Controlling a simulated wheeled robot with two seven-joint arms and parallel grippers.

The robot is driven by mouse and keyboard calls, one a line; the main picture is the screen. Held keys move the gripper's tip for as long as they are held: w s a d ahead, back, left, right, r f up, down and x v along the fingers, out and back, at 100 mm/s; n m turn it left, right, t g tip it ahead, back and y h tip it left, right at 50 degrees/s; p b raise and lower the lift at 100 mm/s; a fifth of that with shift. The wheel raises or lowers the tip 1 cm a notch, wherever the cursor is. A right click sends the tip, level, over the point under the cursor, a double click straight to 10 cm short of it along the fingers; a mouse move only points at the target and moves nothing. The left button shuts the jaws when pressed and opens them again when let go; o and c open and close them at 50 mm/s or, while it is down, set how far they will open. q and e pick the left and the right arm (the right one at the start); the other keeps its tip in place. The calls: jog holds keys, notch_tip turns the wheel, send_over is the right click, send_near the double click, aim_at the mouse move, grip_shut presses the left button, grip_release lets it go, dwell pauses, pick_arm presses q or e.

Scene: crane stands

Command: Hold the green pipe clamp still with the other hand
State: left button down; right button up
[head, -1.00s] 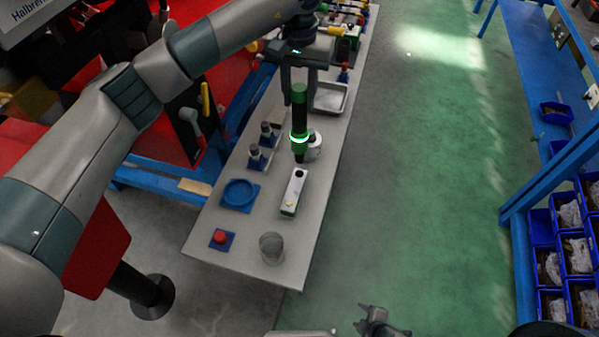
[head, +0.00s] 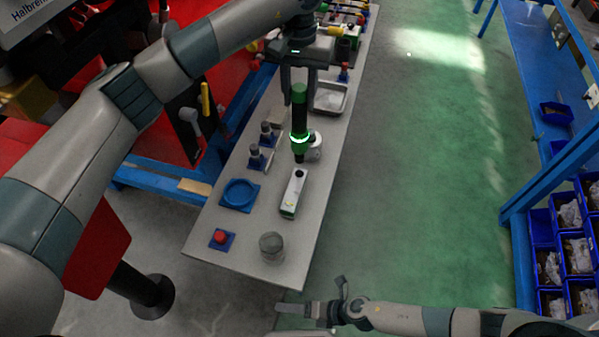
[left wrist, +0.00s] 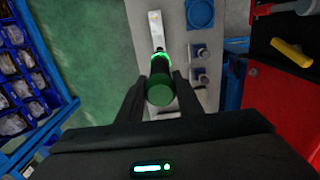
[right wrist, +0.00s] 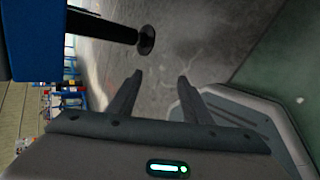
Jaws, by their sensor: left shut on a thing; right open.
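A long pale block with green sides (head: 293,195) lies on the table and looks like the green pipe clamp, though I cannot be sure. It also shows in the left wrist view (left wrist: 155,28). My left gripper (head: 299,88) is shut on a black and green cylindrical tool (head: 299,120) with a glowing green ring. The tool hangs upright near the block's far end; I cannot tell whether it touches anything. My right gripper (head: 309,296) is open and empty, off the table's near end and apart from the block. In the right wrist view its fingers (right wrist: 160,82) have only floor between them.
The pale table (head: 255,268) holds a blue ring (head: 239,207), a red button on a blue base (head: 221,238), a grey cylinder (head: 272,246) and small blue-based stands (head: 257,158). A metal tray (head: 330,98) lies farther back. Green floor to the right is clear.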

jog(key=s+a+r+n+g+y, duration=0.2)
jog(key=s+a+r+n+g, duration=0.4)
jog(key=s+r, duration=0.6)
jog(key=s+a+r+n+g+y, duration=0.2)
jog(key=s+a+r+n+g, duration=0.2)
jog(key=s+a+r+g, duration=0.75)
jog(key=w+d+n+t+h, duration=0.2)
jog(key=w+n+t+h, duration=0.1)
jog(key=w, duration=1)
jog(key=w+d+r+n+t+h, duration=0.1)
jog(key=w+n+t+h, duration=0.3)
jog(key=w, duration=1)
jog(key=w+d+r+n+t+h, duration=0.1)
jog(key=w+n+t+h, duration=0.3)
jog(key=w, duration=0.9)
jog(key=shift+w+d+r+n+t, duration=0.1)
jog(key=shift+d+n+t, duration=0.3)
jog(key=shift+n+t, duration=0.35)
jog(key=shift+w+d+n+t, duration=0.1)
jog(key=shift+d+n+t, duration=0.3)
jog(key=shift+n+t, duration=0.35)
jog(key=d+r+n+t+h, duration=0.1)
jog(key=d+n+t+h, duration=0.4)
jog(key=d+n+t, duration=0.3)
jog(key=shift+w+d+n+h, duration=0.3)
jog(key=shift+w+d+n, duration=0.1)
jog(key=shift+d, duration=0.3)
